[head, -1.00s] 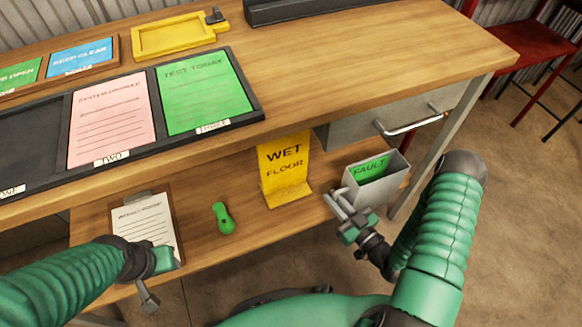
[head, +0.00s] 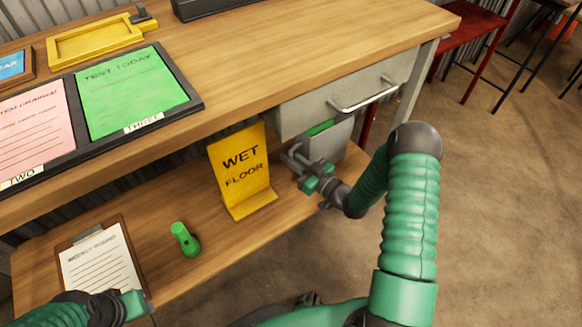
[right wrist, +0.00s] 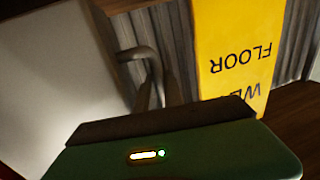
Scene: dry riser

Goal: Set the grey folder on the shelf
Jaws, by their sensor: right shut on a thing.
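The grey folder (head: 328,142) is an upright open-topped box with a green card in it, under the drawer at the right end of the lower shelf (head: 180,285). My right gripper (head: 297,162) is shut on the folder's near left side. Whether the folder's bottom touches the shelf is hidden by the gripper and arm. In the right wrist view the folder (right wrist: 50,70) is a pale wall at the left, beside the fingers (right wrist: 148,75). My left gripper (head: 130,305) is low at the left, over the clipboard's near edge; its fingers are not clear.
A yellow wet floor sign (head: 243,172) stands just left of the folder. A green torch (head: 185,238) and a clipboard (head: 100,262) lie farther left on the shelf. The drawer (head: 345,92) with its handle (head: 362,97) hangs close above. Bare shelf lies between torch and sign.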

